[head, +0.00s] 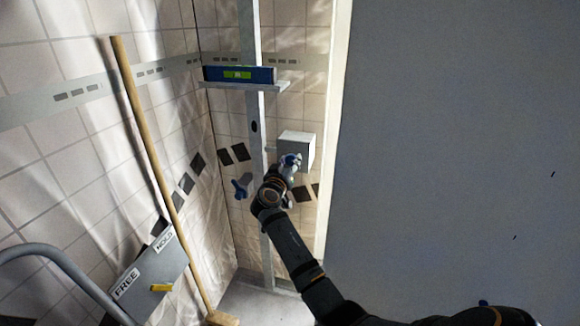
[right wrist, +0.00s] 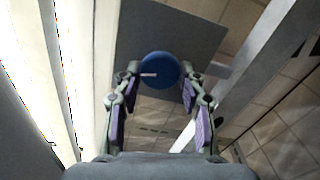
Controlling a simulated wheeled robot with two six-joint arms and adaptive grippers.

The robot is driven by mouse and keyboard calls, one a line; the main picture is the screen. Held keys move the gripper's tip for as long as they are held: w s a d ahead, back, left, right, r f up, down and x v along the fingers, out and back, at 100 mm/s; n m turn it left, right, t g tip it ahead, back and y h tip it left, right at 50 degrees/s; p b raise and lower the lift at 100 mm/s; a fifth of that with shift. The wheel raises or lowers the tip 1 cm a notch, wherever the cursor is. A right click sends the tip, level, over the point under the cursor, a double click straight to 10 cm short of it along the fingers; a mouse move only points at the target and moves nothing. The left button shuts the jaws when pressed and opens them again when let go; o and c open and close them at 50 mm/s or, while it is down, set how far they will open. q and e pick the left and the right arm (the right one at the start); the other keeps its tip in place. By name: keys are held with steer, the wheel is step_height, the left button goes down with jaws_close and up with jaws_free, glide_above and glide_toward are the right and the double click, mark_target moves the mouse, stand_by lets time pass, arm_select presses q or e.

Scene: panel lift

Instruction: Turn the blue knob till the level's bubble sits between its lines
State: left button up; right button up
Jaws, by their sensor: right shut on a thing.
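The blue level (head: 238,74) with its green vial lies on a light ledge (head: 250,86) on the metal post. The bubble and its lines are too small to read. The round blue knob (right wrist: 158,68), with a pale mark on its face, sits between the fingers of my right gripper (right wrist: 160,82) in the right wrist view. In the head view, my right gripper (head: 288,168) is shut on it beside the pale box (head: 298,146) and partly hides it. My left gripper is not in view.
A wooden pole (head: 145,130) leans on the tiled wall. A grey plate (head: 155,272) marked FREE and HOLD has a yellow lever (head: 161,288). A large grey panel (head: 450,150) fills the right.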

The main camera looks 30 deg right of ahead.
steer(key=o, duration=1.1)
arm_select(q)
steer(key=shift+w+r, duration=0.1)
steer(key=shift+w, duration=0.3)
arm_select(e)
steer(key=shift+a, duration=0.15)
steer(key=v, duration=0.7)
steer(key=shift+s+a, duration=0.1)
